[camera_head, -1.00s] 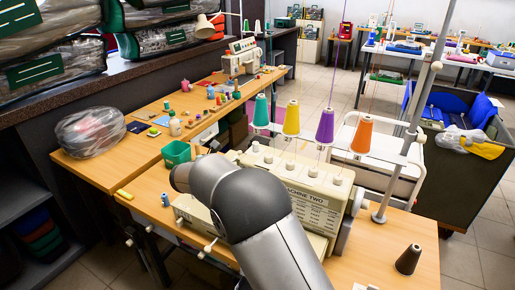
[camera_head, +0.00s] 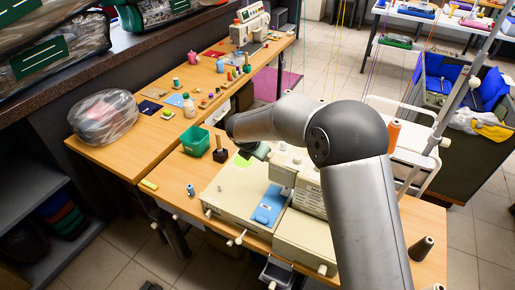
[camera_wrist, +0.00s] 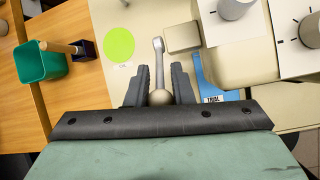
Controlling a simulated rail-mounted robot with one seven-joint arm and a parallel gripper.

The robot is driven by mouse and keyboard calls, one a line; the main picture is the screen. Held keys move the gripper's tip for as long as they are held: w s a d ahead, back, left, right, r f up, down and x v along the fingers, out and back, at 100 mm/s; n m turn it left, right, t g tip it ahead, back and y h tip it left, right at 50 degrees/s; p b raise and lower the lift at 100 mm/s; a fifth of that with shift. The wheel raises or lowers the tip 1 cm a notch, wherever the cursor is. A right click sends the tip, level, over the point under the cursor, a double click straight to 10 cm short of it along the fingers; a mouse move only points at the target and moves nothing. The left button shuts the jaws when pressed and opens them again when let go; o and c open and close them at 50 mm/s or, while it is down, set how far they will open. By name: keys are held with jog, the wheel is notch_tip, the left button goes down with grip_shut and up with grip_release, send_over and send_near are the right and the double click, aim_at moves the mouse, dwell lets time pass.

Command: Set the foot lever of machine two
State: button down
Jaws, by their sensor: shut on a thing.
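Machine two is the cream sewing machine (camera_head: 235,190) on the wooden table; my arm hides much of its upper body in the head view. In the wrist view, the lever (camera_wrist: 158,62) is a grey rod with a round knob at its near end. My gripper (camera_wrist: 160,90) has its two dark fingers on either side of that knob and is shut on it. The rod extends away from the fingers over the cream machine surface. In the head view my gripper (camera_head: 255,150) is above the machine's back left part, and the lever is hidden.
A bright green disc (camera_wrist: 119,44) lies left of the lever; a blue piece marked TRIAL (camera_wrist: 222,98) lies right. A green bin (camera_head: 195,141) and a dark block with a wooden handle (camera_head: 220,154) stand beside the machine. Thread cones, one orange (camera_head: 393,136), stand at the right.

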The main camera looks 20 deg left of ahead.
dwell(0.4)
jog(key=c, duration=1.3)
grip_release()
jog(key=shift+r, duration=0.15)
jog(key=b+v, duration=0.3)
jog(key=v, duration=1.4)
jog(key=shift+r, duration=0.15)
